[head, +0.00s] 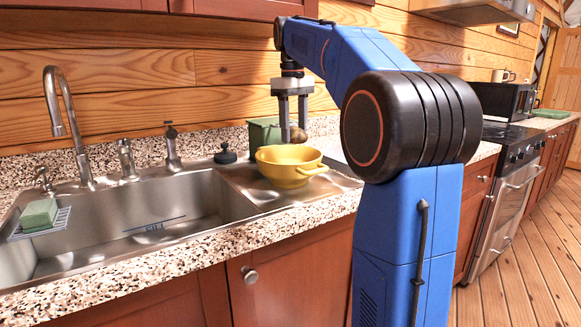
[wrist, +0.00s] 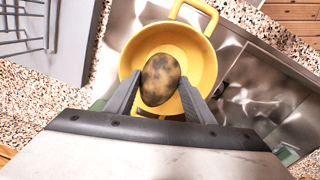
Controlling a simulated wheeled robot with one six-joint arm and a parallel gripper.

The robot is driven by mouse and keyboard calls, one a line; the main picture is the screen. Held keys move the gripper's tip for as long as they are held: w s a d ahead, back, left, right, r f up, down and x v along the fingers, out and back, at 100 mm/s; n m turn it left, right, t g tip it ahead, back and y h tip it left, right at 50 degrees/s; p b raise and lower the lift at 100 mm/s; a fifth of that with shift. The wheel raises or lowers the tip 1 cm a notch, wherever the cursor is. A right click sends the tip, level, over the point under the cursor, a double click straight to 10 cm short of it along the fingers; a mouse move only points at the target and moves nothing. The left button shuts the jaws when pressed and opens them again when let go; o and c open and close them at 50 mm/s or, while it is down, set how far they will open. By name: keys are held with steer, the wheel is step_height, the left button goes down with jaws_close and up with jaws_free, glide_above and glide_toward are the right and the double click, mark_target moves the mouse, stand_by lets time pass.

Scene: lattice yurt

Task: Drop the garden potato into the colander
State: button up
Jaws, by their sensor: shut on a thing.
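The yellow colander (head: 284,172) stands on the steel drainboard right of the sink; it also shows in the wrist view (wrist: 204,62) with a handle at its top. The brown, dark-mottled potato (wrist: 160,79) is between the fingers of my gripper (wrist: 160,97), which is shut on it. In the head view my gripper (head: 293,132) points down above the colander, and the potato (head: 298,135) shows at its fingertips, over the far part of the colander. In the wrist view the potato lies within the colander's rim outline. The colander's inside is mostly hidden in the head view.
A green box (head: 263,133) stands behind the colander. The sink basin (head: 150,215) is to the left, with a tall faucet (head: 65,130) and a green sponge (head: 39,214) on a wire rack. A black stopper (head: 225,154) sits at the sink's back edge.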

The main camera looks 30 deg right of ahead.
steer(key=shift+f, duration=2.05)
steer(key=o, duration=1.2)
steer(key=r, duration=1.2)
steer(key=shift+s+a, duration=0.1)
steer(key=shift+a, duration=0.15)
